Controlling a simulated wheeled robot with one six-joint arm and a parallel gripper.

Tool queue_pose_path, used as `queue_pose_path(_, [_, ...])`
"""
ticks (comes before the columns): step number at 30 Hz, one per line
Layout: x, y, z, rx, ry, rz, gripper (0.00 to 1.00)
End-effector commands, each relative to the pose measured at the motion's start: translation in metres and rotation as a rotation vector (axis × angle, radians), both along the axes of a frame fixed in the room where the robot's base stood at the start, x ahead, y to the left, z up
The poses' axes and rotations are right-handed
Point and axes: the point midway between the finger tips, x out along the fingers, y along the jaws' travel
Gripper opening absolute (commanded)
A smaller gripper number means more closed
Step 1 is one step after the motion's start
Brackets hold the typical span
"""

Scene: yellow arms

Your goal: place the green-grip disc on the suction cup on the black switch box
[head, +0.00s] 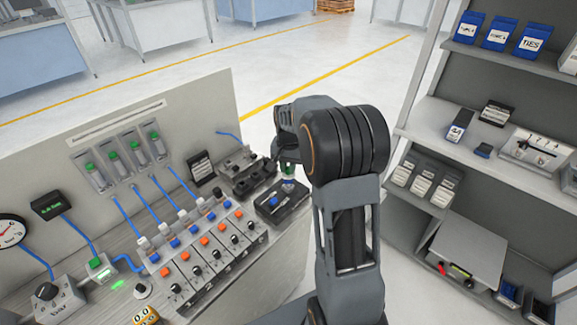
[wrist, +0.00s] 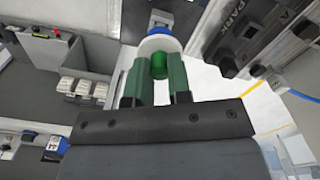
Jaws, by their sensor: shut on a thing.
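My gripper (head: 288,163) is shut on the green grip (wrist: 159,66) of the disc. In the wrist view the white disc (wrist: 160,42) shows just beyond my green fingertips (wrist: 154,80). In the head view the disc's green grip (head: 288,170) is above the right part of the black switch box (head: 291,207). A blue suction cup (head: 273,202) shows on the box, left of the held disc. In the wrist view a blue part (wrist: 160,18) shows just past the disc's edge. The disc appears apart from the cup; the exact gap cannot be told.
Left of the box, a bench (head: 215,262) carries several switch modules and blue hoses. A dark fixture (head: 240,172) stands behind the box. A shelf unit (head: 490,165) with packets and boxes stands to the right. Open floor (head: 270,75) lies behind.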

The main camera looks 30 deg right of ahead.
Motion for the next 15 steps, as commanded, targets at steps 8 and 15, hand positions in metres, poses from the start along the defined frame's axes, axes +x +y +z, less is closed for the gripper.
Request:
queue_pose_path(8, [0.0000, 0.0000, -0.0046, 0.000, 0.000, 0.000, 0.00])
queue_pose_path(15, [0.0000, 0.0000, -0.0095, 0.000, 0.000, 0.000, 0.00])
